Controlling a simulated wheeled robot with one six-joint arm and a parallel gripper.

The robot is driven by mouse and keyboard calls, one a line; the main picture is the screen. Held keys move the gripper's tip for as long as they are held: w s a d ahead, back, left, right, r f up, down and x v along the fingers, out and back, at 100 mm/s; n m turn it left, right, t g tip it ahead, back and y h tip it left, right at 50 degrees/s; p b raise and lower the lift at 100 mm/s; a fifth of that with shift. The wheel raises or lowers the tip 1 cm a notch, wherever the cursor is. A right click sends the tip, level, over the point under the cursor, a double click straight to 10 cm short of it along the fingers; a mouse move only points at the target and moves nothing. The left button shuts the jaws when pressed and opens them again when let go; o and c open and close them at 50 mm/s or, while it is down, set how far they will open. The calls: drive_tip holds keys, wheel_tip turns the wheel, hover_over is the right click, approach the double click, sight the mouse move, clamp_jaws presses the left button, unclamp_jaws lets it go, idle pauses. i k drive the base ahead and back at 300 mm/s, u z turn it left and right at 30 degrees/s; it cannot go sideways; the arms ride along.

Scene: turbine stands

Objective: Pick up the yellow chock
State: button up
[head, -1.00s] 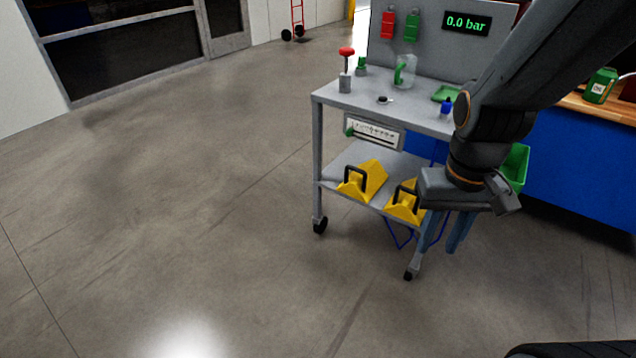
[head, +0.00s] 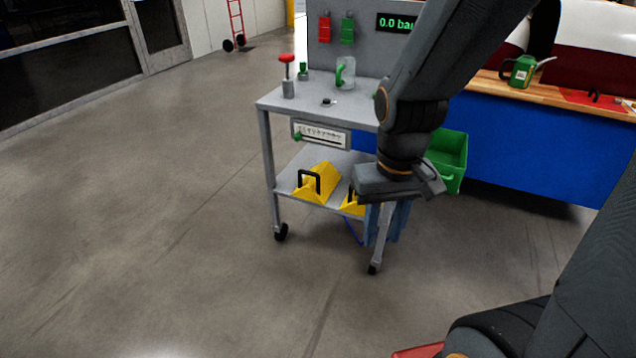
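Two yellow chocks with black handles sit on the lower shelf (head: 291,186) of a grey wheeled cart. The left chock (head: 325,181) is in full view. The right chock (head: 352,206) is mostly hidden behind my gripper, with only its left part showing. My gripper (head: 388,224) points down in front of the cart's right front leg, in the picture just right of the right chock. Its blue-grey fingers look apart, with nothing seen between them. How far it stands from the shelf in depth is hard to tell.
The cart's top (head: 310,103) holds a red-knobbed part (head: 287,72) and a clear jug (head: 346,74). A green bin (head: 450,160) is behind my gripper. A blue workbench (head: 530,150) stands at right. The floor (head: 150,220) left of the cart is clear.

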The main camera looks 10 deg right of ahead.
sight(319, 183)
drive_tip(key=z, duration=2.25)
drive_tip(key=i, duration=1.15)
drive_tip(key=u, duration=3.35)
drive_tip(key=i, duration=0.25)
drive_tip(key=u, duration=0.1)
